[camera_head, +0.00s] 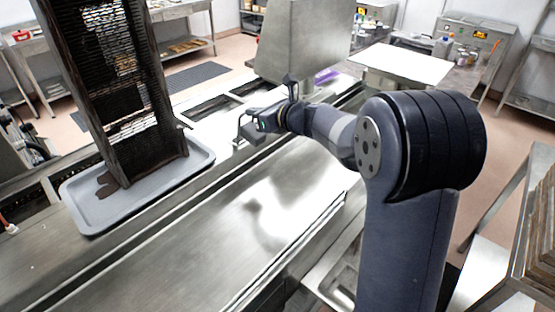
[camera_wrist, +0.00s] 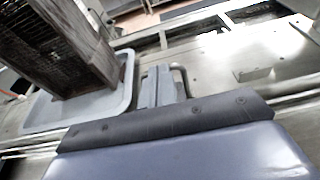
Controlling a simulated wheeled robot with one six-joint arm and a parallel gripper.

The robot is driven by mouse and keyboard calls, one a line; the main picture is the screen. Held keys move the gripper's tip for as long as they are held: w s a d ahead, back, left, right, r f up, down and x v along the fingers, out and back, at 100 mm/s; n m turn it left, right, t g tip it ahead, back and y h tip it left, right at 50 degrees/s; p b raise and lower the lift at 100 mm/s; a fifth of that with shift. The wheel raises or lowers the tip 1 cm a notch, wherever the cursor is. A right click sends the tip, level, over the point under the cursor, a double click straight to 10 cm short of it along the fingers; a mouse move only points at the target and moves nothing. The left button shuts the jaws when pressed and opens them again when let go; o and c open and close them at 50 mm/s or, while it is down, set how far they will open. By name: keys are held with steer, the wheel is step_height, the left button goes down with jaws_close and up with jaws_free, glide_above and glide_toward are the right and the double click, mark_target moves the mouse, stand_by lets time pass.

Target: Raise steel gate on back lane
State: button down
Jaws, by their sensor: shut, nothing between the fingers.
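A bent steel handle (camera_head: 240,122) stands up from the steel deck of the back lane, to the right of the grey tray; I take it for part of the gate. The gate's plate cannot be made out clearly. In the wrist view the curved bar (camera_wrist: 183,76) shows just beside and beyond my fingers. My gripper (camera_head: 251,133) is right at the handle in the head view, low over the deck. Its fingers (camera_wrist: 158,84) are closed together with nothing between them. I cannot tell whether they touch the bar.
A grey tray (camera_head: 75,209) at left carries a tall dark slatted rack (camera_head: 118,80), close to my gripper. A steel housing (camera_head: 300,42) stands behind on the right. The shiny front lane (camera_head: 270,205) is bare. Rectangular openings (camera_head: 212,108) lie in the back deck.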

mark_target(249, 126)
steer(key=shift+w+a+r+p, duration=0.4)
steer(key=shift+w+a, duration=0.05)
steer(key=shift+w+a+r+g+h+p, duration=0.2)
steer(key=shift+w+a+g+h+p, duration=0.35)
steer(key=shift+p, duration=0.1)
steer(key=shift+w+a+r+g+h+p, duration=0.25)
steer(key=shift+r+g+h+p, duration=0.2)
steer(key=shift+p, duration=0.15)
steer(key=shift+a, duration=0.1)
steer(key=shift+s+d+r+b, duration=0.15)
steer(key=shift+d+b, duration=0.05)
steer(key=shift+b, duration=0.2)
steer(key=b+v, duration=0.2)
steer(key=v, duration=0.8)
steer(key=shift+s+d+f, duration=0.2)
steer(key=shift+d+f, duration=0.05)
steer(key=shift+d, duration=0.15)
